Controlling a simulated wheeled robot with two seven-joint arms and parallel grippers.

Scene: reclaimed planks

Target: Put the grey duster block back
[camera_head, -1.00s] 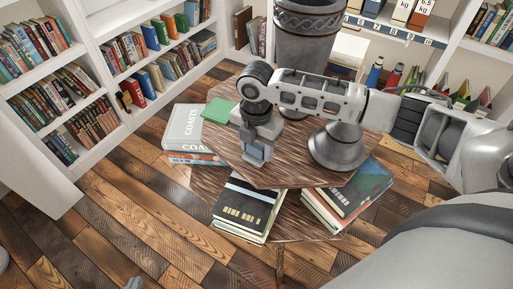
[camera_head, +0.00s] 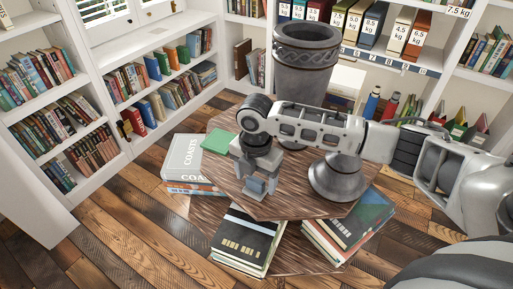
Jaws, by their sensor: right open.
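A small blue-grey block, which looks like the grey duster block (camera_head: 256,187), is near the front corner of the wooden table (camera_head: 299,207). My right gripper (camera_head: 257,178) points down over it with its fingers apart, one on each side of the block. I cannot tell whether the fingers touch it. The gripper hides part of the block and the tabletop behind. My left gripper is not in view.
A large grey urn (camera_head: 304,65) and a grey flared base (camera_head: 337,178) stand right of my gripper. A green item (camera_head: 218,141) lies at the table's left edge. Books (camera_head: 243,240) are stacked below the front. Bookshelves (camera_head: 75,110) line the walls.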

